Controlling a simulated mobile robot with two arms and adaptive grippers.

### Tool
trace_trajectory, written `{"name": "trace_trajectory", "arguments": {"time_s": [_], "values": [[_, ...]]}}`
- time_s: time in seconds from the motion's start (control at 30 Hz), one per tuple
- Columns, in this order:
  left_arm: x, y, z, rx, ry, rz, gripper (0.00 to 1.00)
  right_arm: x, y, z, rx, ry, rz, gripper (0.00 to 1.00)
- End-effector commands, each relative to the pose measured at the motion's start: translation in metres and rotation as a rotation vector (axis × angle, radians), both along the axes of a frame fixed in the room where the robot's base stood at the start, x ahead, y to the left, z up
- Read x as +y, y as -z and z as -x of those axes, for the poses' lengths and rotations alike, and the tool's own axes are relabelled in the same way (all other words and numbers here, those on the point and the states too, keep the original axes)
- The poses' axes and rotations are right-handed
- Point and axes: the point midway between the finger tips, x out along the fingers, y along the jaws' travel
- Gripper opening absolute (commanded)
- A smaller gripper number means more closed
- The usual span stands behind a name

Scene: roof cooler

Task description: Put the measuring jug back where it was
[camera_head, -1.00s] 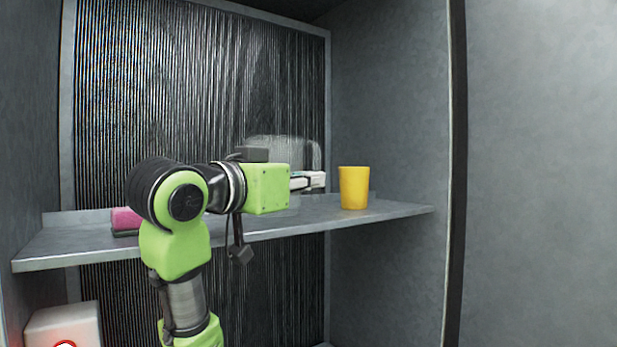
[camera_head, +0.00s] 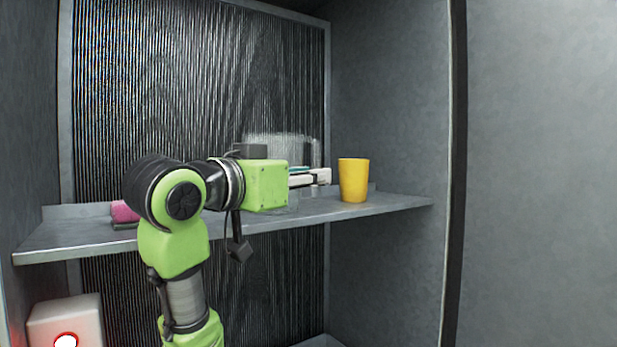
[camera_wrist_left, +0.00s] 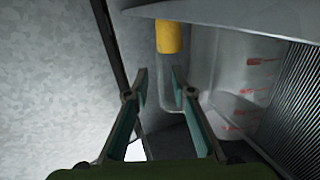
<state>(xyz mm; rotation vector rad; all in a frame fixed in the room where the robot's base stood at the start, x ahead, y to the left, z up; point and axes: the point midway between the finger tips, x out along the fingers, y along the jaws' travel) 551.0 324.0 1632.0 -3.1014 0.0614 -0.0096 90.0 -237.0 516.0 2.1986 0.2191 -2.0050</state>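The measuring jug (camera_head: 283,146) is clear, and in the head view it shows behind my left gripper on the shelf (camera_head: 340,213); my arm hides its lower part. In the left wrist view the jug (camera_wrist_left: 252,75), with red markings, fills the right side and looks upright. A pale strip that looks like its handle (camera_wrist_left: 184,85) runs close by the right fingertip. My left gripper (camera_head: 312,178) has its fingers spread apart in the wrist view (camera_wrist_left: 158,75), with nothing clamped between them. My right gripper is not in view.
A yellow cup (camera_head: 353,180) stands on the shelf right of my left gripper. A pink item (camera_head: 123,212) lies at the left, partly behind my arm. A white box with a red ring (camera_head: 66,322) is below. A side wall (camera_head: 388,120) bounds the right.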

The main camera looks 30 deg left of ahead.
Motion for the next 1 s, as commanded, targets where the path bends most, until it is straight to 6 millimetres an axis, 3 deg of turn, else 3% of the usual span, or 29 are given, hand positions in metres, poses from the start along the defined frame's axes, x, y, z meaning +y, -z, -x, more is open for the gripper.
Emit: {"name": "trace_trajectory", "arguments": {"time_s": [0.2, 0.4, 1.0], "values": [[0.003, 0.003, 0.038, -0.009, -0.004, -0.001, 0.23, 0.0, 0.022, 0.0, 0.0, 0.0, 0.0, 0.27], [0.003, 0.002, 0.066, -0.006, -0.003, -0.001, 0.23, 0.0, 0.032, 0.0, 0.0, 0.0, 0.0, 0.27], [0.003, 0.001, 0.073, -0.003, -0.002, 0.0, 0.23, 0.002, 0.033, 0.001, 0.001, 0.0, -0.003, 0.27]]}}
